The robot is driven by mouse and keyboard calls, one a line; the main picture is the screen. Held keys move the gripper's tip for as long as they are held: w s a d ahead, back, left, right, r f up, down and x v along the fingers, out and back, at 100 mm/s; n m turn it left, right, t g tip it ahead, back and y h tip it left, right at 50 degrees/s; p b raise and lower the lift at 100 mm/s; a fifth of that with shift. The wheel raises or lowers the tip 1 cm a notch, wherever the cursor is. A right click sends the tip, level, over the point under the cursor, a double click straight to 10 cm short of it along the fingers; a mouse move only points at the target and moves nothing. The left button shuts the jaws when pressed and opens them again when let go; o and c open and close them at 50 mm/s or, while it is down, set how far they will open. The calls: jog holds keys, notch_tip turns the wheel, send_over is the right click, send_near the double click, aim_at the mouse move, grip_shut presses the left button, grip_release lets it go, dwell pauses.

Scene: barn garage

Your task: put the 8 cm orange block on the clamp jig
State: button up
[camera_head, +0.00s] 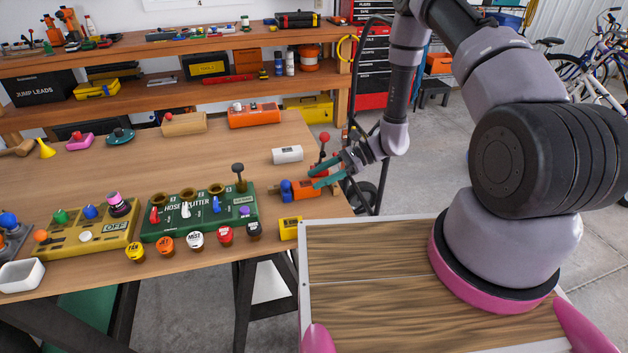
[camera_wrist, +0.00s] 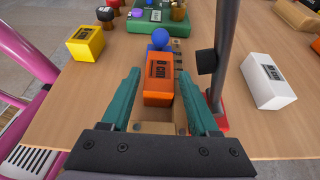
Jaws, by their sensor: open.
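The orange block (camera_head: 307,188) lies near the table's right edge, with a dark label on its top in the wrist view (camera_wrist: 158,85). It appears to rest on the wooden base of the clamp jig (camera_wrist: 158,127), behind a blue ball knob (camera_wrist: 160,38); exact seating and contact cannot be told. The blue knob (camera_head: 286,190) is left of the block in the head view. My gripper (camera_head: 315,178) is open, its teal fingers on either side of the block. In the wrist view my gripper (camera_wrist: 158,74) shows gaps between both fingers and the block.
A dark post with a red ball (camera_head: 324,137) stands close beside my gripper. A white block (camera_head: 287,154) lies behind, a yellow block (camera_head: 290,228) in front. The green hose splitter (camera_head: 197,212) is to the left. Bare tabletop lies beyond it.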

jog(key=v, duration=1)
notch_tip(320, 180, up, 10)
jog(key=n+h, duration=0.2)
jog(key=n, duration=0.1)
jog(key=s+d+r+n+t+h, duration=0.3)
jog(key=s+r, duration=0.3)
jog(key=r, duration=0.5)
jog(key=s+d+r+n+t+h, duration=0.2)
jog(key=s+r, duration=0.3)
jog(key=r, duration=0.6)
jog(key=s+d+r+n+t+h, duration=0.3)
jog(key=s+r, duration=0.3)
jog(key=r, duration=0.5)
jog(key=shift+s+d+n+t+h, duration=0.35)
jog(key=shift+d+t+h, duration=0.3)
jog(key=shift+t, duration=0.25)
